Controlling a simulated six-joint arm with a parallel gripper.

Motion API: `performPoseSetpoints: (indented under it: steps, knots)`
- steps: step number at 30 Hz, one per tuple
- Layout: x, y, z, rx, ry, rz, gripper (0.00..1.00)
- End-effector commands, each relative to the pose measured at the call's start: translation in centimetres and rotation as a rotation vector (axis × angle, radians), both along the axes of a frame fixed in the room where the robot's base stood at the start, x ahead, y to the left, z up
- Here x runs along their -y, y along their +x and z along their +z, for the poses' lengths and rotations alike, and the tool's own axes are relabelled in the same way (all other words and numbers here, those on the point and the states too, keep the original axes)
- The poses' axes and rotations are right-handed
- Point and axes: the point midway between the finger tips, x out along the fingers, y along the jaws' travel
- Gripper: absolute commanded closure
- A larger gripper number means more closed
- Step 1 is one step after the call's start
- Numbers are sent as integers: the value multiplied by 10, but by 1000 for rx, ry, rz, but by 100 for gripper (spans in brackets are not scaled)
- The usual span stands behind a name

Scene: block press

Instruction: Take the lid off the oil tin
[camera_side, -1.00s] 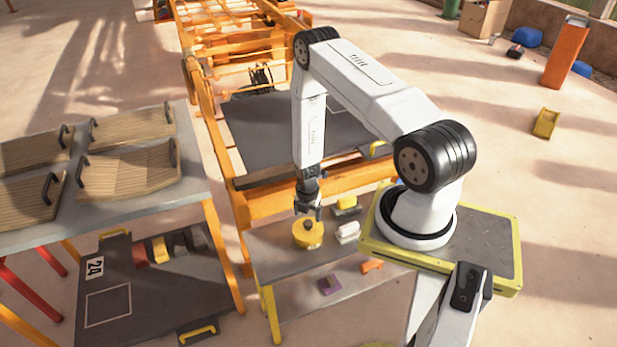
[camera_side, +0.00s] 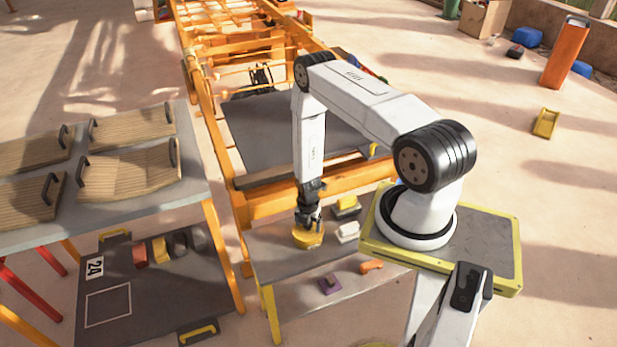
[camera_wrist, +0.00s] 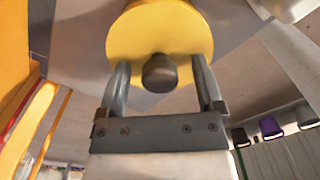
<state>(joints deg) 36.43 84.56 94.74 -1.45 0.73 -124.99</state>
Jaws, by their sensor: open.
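The oil tin (camera_side: 308,240) is a round yellow tin standing on the small grey table below my arm. Its yellow lid with a dark round knob (camera_wrist: 160,73) fills the top middle of the wrist view. My gripper (camera_side: 309,222) points straight down just over the lid. In the wrist view my gripper (camera_wrist: 162,75) is open, one finger on each side of the knob, with gaps between knob and fingers. I cannot tell the seam between lid and tin.
A white block (camera_side: 347,232) and a yellow-topped dark block (camera_side: 345,206) stand close to the right of the tin. A purple item (camera_side: 330,284) and an orange one (camera_side: 371,266) lie on a lower shelf. The grey tabletop (camera_side: 275,262) left of the tin is bare.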

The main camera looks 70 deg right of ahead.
Motion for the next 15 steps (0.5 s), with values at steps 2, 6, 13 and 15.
performPoseSetpoints:
  steps: [2, 6, 13, 15]
  knots:
    - [0, 0, 0, 0, 0, 0, 15]
    - [0, 0, 0, 0, 0, 0, 15]
    - [0, 0, 0, 0, 0, 0, 62]
    - [0, 0, 0, 0, 0, 0, 84]
